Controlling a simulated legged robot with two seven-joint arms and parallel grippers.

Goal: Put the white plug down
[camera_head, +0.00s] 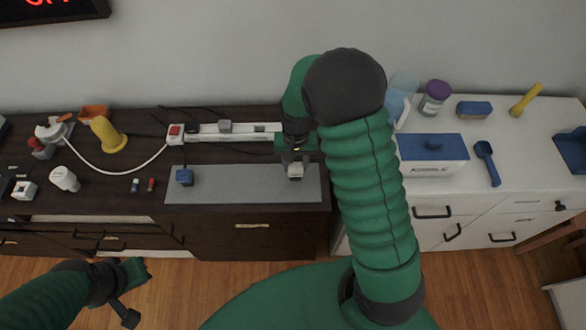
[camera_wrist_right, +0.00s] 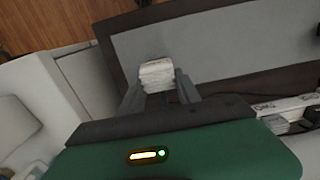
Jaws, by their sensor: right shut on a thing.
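The white plug (camera_head: 295,170) is at the right end of the grey mat (camera_head: 240,184) on the dark cabinet. My right gripper (camera_head: 294,160) is above it, with the fingers shut on the plug. In the right wrist view the white plug (camera_wrist_right: 157,75) sits between the two fingertips (camera_wrist_right: 158,88), over or on the grey mat (camera_wrist_right: 225,45). I cannot tell whether the plug touches the mat. My left gripper (camera_head: 130,290) is low at the left, in front of the cabinet and away from the plug; its finger opening is unclear.
A blue plug (camera_head: 184,176) lies at the mat's left end. A white power strip (camera_head: 225,131) runs behind the mat, with a red-switched end. A white adapter (camera_head: 64,179) and yellow cup (camera_head: 108,135) stand left. The middle of the mat is clear. A blue-lidded box (camera_head: 432,152) stands right.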

